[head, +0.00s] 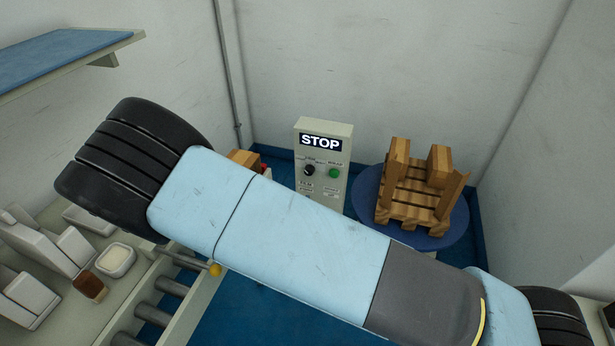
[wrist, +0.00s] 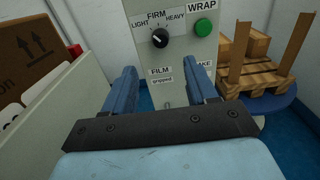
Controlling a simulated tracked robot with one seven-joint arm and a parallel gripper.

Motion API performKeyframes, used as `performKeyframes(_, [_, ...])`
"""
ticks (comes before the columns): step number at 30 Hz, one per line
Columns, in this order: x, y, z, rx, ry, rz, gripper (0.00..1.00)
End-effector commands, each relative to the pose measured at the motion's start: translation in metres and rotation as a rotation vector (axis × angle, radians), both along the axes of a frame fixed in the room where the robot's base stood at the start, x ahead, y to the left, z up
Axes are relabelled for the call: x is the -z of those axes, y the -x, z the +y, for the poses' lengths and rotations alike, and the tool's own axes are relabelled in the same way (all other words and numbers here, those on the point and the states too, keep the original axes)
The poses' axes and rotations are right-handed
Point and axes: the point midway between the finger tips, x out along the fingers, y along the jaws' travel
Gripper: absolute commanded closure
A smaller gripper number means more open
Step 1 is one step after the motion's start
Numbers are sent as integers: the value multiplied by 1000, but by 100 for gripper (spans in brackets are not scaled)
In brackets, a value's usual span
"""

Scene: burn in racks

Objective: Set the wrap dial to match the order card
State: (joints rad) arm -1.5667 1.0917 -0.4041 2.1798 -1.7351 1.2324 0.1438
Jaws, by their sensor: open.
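The wrap dial (wrist: 160,38) is a black round knob on a pale control box (wrist: 140,15), under the labels LIGHT, FIRM and HEAVY. Its pointer mark is too small to read surely. In the head view the dial (head: 309,170) sits below a STOP sign (head: 320,142). My gripper (wrist: 160,70) is open and empty, its two blue fingers pointing at the box below the dial, apart from the knob. In the head view my arm hides the gripper. I cannot make out an order card in either view.
A green WRAP button (wrist: 204,27) is right of the dial. A FILM label (wrist: 160,71) sits below. A wooden pallet (head: 410,212) with blocks stands on a blue turntable (head: 366,194) at right. A cardboard box (wrist: 30,50) is at left. A roller conveyor (head: 152,313) is lower left.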

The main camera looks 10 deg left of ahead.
Motion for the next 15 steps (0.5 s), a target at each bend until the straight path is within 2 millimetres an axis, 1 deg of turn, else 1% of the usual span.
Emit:
performKeyframes(1, [0, -9, -1, 3, 0, 0, 43])
performKeyframes(6, [0, -40, -4, 3, -1, 0, 43])
performKeyframes(12, [0, -74, -7, 4, -2, 0, 43])
performKeyframes(15, [0, -88, -7, 2, -2, 0, 43])
